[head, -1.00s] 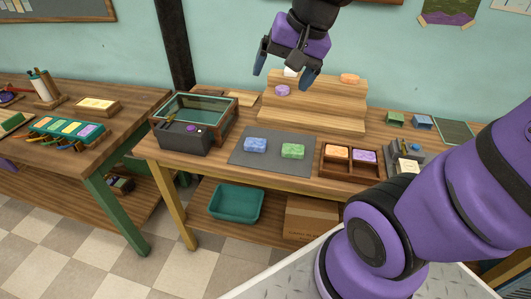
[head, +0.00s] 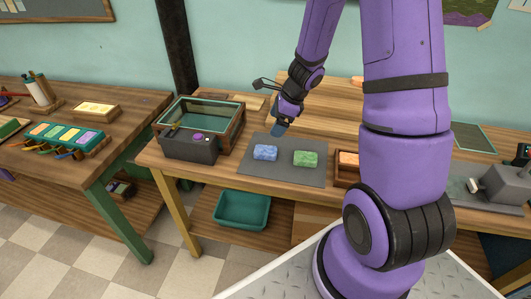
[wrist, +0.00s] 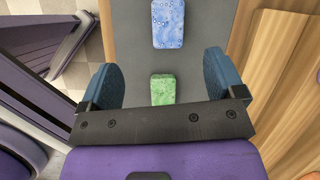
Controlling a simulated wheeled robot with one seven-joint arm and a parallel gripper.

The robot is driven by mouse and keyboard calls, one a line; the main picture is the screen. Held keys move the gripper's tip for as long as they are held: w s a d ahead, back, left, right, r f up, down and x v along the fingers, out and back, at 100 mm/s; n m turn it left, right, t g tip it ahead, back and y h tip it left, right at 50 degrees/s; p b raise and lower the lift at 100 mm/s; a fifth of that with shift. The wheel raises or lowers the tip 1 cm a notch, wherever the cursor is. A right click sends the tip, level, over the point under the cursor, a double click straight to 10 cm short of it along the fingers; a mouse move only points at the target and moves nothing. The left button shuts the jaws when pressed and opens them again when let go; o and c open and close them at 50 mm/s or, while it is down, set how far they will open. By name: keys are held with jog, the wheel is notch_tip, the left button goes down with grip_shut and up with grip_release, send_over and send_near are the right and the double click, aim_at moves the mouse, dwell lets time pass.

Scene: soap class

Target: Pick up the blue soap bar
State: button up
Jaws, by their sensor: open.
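The blue soap bar (head: 265,153) lies on the grey mat (head: 283,175) on the table, left of the green soap bar (head: 306,158). In the wrist view the blue bar (wrist: 168,23) is at the top, beyond the fingertips, and the green bar (wrist: 163,89) is lower, between the fingers in the picture. My gripper (wrist: 160,82) is open and empty, its two blue pads spread wide. In the head view my gripper (head: 279,130) is just above and behind the blue bar, apart from it; part of it is hidden by its own wrist.
A glass-topped box (head: 200,128) stands left of the mat. A wooden tray (head: 346,174) with an orange bar is to the right, partly hidden by my arm. The wooden steps (head: 335,105) rise behind. A teal bin (head: 242,210) sits on the shelf below.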

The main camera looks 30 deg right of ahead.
notch_tip(320, 180, down, 3)
jog(key=d+m, duration=0.1)
jog(key=m, duration=0.1)
send_over(266, 150)
jog(key=s+d, duration=0.2)
notch_tip(266, 150, down, 5)
jog(key=shift+a+f, duration=0.15)
jog(key=shift+x, duration=2.65)
jog(key=shift+w, duration=0.2)
jog(key=c, duration=1.1)
